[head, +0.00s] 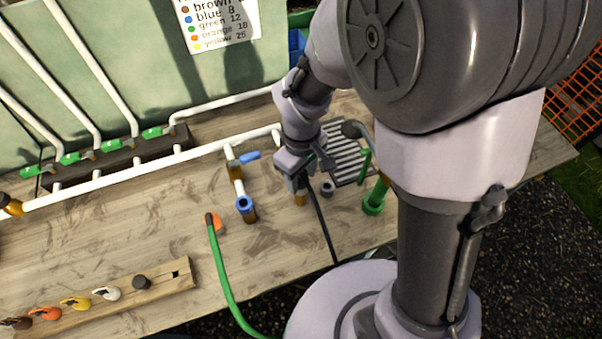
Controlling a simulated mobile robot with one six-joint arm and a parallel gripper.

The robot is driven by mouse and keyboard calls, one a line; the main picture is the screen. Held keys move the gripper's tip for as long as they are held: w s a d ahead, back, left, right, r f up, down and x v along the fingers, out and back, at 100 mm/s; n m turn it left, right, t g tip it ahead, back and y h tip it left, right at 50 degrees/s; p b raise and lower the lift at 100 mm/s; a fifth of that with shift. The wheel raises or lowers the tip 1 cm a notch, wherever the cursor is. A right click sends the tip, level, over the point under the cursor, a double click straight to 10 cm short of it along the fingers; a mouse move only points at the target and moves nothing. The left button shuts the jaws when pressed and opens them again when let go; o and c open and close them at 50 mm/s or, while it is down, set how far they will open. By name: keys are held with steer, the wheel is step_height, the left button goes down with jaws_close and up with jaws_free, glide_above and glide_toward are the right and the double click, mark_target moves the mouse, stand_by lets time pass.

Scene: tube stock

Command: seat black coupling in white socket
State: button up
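My gripper (300,186) points down at the middle of the bench, directly over or around a short brown-orange stub (300,199). Its fingers are small and partly hidden, so I cannot tell if they are open or hold anything. A dark grey ring (327,188) sits on the bench just right of my gripper. A white piece (107,293) lies on the strip left of the black cylinder. I cannot tell which part is the white socket.
White pipes (150,167) run along the back left. A blue-collared fitting (245,204) stands left of my gripper. A green hose (225,275) ends near an orange disc (218,222). A green fitting (374,202) and slatted grate (345,155) are to the right.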

steer(key=shift+o, duration=0.7)
steer(key=shift+r, duration=0.1)
steer(key=shift+w+r, duration=0.1)
steer(key=shift+r, duration=0.3)
step_height(320, 180, up, 16)
steer(key=p, duration=0.6)
steer(key=s+d+m+t+y+b, duration=0.1)
steer(key=s+d+m+t+b, duration=0.2)
steer(key=s+m+b, duration=0.2)
steer(key=s+d+f+m+t+y+b, duration=0.1)
steer(key=s+d+m+t+b, duration=0.1)
steer(key=s+m+b, duration=0.4)
steer(key=shift+s+d+m+t, duration=0.2)
steer(key=shift+d+m+t, duration=0.2)
steer(key=shift+d+m, duration=0.55)
steer(key=shift+a+f, duration=0.1)
steer(key=shift+a, duration=0.1)
